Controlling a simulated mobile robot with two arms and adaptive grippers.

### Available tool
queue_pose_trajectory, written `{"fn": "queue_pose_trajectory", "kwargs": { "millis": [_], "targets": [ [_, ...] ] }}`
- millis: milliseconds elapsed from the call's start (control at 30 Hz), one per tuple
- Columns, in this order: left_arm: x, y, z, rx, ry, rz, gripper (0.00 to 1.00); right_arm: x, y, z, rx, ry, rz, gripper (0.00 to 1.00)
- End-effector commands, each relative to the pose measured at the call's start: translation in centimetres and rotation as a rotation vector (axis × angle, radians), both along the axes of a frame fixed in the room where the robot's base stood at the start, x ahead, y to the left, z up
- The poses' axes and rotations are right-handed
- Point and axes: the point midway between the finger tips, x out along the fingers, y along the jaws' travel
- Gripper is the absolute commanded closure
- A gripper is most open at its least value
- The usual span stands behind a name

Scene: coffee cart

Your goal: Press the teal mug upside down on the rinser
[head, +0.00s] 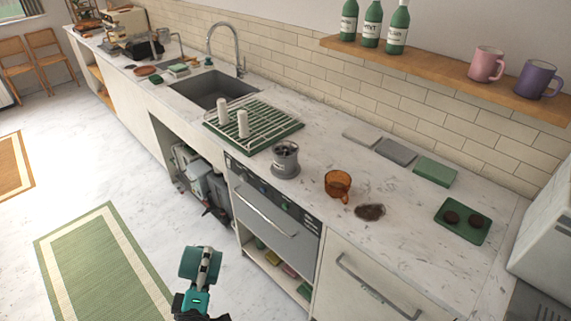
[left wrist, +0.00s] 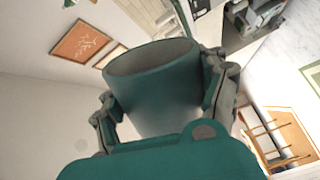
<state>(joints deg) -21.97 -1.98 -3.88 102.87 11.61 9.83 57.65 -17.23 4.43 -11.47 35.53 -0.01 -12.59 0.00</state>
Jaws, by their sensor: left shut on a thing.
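The teal mug (head: 188,262) is at the bottom of the head view, in front of the counter and over the floor. My left gripper (head: 209,265) is shut on it. In the left wrist view the mug (left wrist: 155,95) sits between the two grey fingers, its open rim facing away from the palm. In the head view it looks tilted; its exact tilt is hard to tell. A round grey device with a spoked top (head: 285,160), which looks like the rinser, stands on the counter, up and right of the mug, with nothing on it. My right gripper is not in view.
A green tray (head: 463,222) lies further right. The counter's front edge lies between my gripper and the device.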

Motion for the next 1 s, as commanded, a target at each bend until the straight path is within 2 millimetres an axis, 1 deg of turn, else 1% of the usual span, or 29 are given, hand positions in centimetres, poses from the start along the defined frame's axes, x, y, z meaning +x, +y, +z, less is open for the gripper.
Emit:
{"fn": "queue_pose_trajectory", "kwargs": {
  "millis": [33,133,367,433,467,600,733,800,1000],
  "targets": [
    [0.1,0.0,0.6,0.08,-0.003,0.001,0.8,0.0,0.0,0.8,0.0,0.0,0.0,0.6],
    [0.1,0.0,0.3,0.18,-0.005,0.001,0.8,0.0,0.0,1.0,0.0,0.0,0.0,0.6],
    [0.1,0.0,0.2,0.199,-0.006,0.001,0.8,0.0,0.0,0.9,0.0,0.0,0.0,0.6],
    [0.1,0.0,0.3,0.226,-0.006,0.001,0.8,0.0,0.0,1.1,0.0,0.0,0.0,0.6],
    [0.1,0.0,0.4,0.26,-0.007,0.002,0.8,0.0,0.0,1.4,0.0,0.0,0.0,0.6],
    [0.1,0.0,0.6,0.516,-0.009,0.001,0.8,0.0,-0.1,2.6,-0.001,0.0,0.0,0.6],
    [0.1,0.0,0.3,0.69,-0.011,0.001,0.8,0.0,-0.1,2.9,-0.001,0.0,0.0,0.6],
    [0.1,0.0,0.2,0.721,-0.011,0.002,0.8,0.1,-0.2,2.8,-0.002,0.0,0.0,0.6],
    [0.1,0.0,0.2,0.722,-0.011,0.002,0.8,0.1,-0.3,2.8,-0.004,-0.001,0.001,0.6]
  ]
}}
